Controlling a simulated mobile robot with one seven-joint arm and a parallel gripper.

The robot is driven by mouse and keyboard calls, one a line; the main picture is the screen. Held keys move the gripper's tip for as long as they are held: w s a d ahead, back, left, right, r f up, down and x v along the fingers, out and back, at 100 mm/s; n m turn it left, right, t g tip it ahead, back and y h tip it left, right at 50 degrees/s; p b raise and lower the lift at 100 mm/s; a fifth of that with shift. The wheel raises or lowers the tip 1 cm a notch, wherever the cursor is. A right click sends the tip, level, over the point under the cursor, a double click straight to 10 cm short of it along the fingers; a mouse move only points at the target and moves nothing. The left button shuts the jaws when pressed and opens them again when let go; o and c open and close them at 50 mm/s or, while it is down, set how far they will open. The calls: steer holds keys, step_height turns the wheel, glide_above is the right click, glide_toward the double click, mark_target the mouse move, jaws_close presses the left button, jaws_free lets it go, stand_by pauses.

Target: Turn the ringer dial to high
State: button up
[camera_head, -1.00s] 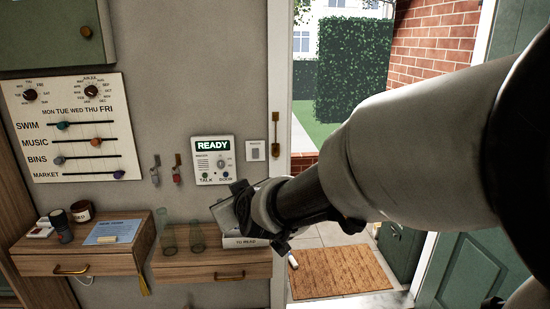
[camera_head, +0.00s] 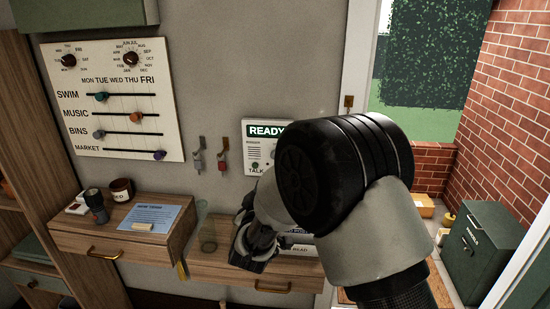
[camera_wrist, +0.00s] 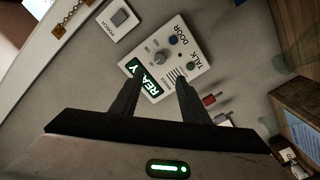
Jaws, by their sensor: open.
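The white intercom panel (camera_head: 250,150) is on the wall, mostly hidden behind my arm in the head view. In the wrist view the panel (camera_wrist: 184,84) appears tilted, with a lit "READY" screen (camera_wrist: 147,78), a round grey dial (camera_wrist: 160,58), a blue button near "DOOR" and a green button near "TALK". I cannot read the dial's setting. My gripper (camera_wrist: 158,84) is open and empty, its two fingers pointing toward the panel with the dial beyond the tips.
A porch switch (camera_wrist: 120,18) is beside the panel. Hooks with hanging keys (camera_head: 222,160) are left of it. A glass (camera_head: 208,236) stands on the shelf (camera_head: 210,262) below. A board with sliders (camera_head: 120,100) hangs at left. A doorway with a green box (camera_head: 480,250) is at right.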

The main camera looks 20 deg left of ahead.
steer(key=p+x, duration=0.1)
steer(key=x, duration=1.2)
jaws_close()
steer(key=shift+f, duration=0.1)
steer(key=m+b, duration=2.3)
steer(key=b, duration=0.1)
steer(key=shift+w+d+m, duration=0.1)
steer(key=shift+d+m, duration=0.05)
steer(key=shift+m, duration=0.25)
